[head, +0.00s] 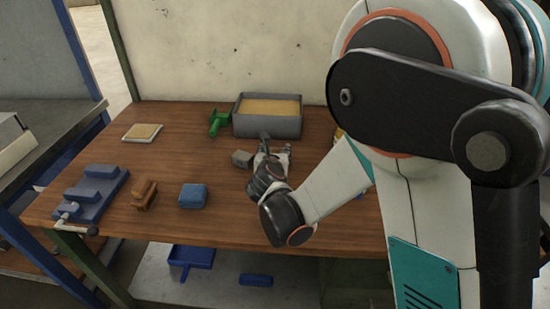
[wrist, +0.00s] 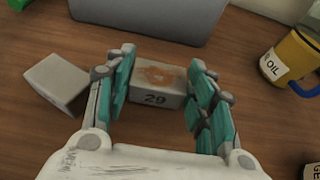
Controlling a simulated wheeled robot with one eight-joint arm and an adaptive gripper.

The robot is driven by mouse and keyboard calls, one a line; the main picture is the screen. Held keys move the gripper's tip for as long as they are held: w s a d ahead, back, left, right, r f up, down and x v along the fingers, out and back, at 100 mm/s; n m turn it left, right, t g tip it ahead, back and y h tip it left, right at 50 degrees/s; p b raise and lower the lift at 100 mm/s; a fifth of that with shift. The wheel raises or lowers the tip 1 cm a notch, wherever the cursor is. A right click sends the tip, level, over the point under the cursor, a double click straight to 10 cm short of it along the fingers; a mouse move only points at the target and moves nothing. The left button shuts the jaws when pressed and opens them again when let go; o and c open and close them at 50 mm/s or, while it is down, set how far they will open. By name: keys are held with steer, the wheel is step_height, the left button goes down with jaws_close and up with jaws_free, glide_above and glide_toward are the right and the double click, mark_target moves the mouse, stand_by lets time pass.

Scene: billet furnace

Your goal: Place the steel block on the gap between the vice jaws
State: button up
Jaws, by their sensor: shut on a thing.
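My gripper (wrist: 160,88) is shut on a grey steel block (wrist: 158,90) marked 29, with a rusty patch on its top. The block sits between the two teal finger pads, low over the wooden bench; I cannot tell if it touches the wood. In the head view my gripper (head: 272,157) hides most or all of this block. A second plain grey block (wrist: 56,82) lies tilted to the left of my fingers, and it also shows in the head view (head: 241,158). The blue vice (head: 92,192) stands at the bench's front left, with its handle towards the front edge.
A grey bin (head: 267,126) with tan filling stands behind my gripper, beside a green tool (head: 218,121). A brown brush-like thing (head: 145,193) and a blue block (head: 193,195) lie between vice and gripper. A yellow oil can (wrist: 290,60) is at right. A tan-topped tile (head: 142,132) lies back left.

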steer(key=shift+f, duration=0.2)
steer(key=shift+f, duration=0.15)
steer(key=o, duration=1.6)
